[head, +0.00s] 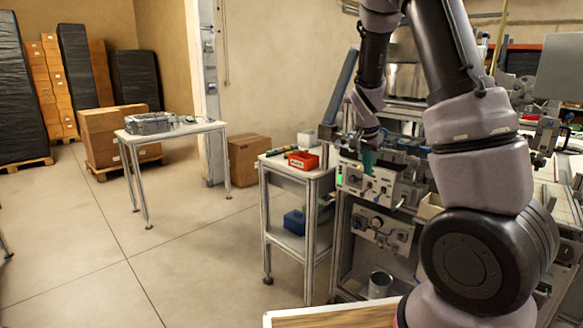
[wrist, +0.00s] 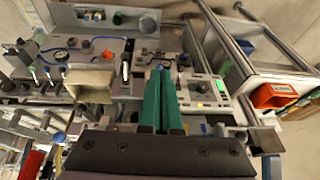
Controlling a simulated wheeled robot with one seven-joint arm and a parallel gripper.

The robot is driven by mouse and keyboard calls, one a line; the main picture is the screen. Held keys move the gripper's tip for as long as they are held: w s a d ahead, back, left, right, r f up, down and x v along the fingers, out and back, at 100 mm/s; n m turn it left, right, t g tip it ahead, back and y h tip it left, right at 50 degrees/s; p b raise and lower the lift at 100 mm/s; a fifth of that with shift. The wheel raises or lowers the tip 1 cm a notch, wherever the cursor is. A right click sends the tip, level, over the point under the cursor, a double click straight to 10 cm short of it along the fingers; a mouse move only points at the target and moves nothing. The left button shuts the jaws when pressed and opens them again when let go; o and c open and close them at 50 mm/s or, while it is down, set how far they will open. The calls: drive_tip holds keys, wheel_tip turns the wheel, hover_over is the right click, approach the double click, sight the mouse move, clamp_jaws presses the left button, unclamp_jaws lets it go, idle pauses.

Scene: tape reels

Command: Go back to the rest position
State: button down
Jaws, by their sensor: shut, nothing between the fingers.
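My gripper (head: 367,163) hangs from my arm over a white-panelled machine (head: 383,190) right of the middle in the head view. In the wrist view its two green fingers (wrist: 160,78) lie side by side, shut, with nothing between them. The machine's panels, knobs and gauges show beyond the fingers there. I cannot tell the exact gap between the fingertips and the machine. My arm hides part of the machine in the head view.
A small side table (head: 315,174) with a red bin (head: 303,161) stands left of the machine; the bin also shows in the wrist view (wrist: 276,96). A white table (head: 172,130) and a cardboard box (head: 249,158) stand farther back.

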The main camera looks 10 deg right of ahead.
drive_tip(key=s+a+r+n+t+y, duration=0.2)
drive_tip(key=s+a+r+n, duration=0.1)
drive_tip(key=s+r, duration=0.8)
drive_tip(key=s+a+r+n+t+y, duration=0.2)
drive_tip(key=s+a+r, duration=0.4)
drive_tip(key=s+r, duration=0.5)
drive_tip(key=s+n, duration=0.1)
drive_tip(key=s, duration=0.3)
drive_tip(key=shift+s+r+y, duration=0.15)
drive_tip(key=shift+r+y, duration=0.05)
drive_tip(key=shift+y, duration=0.1)
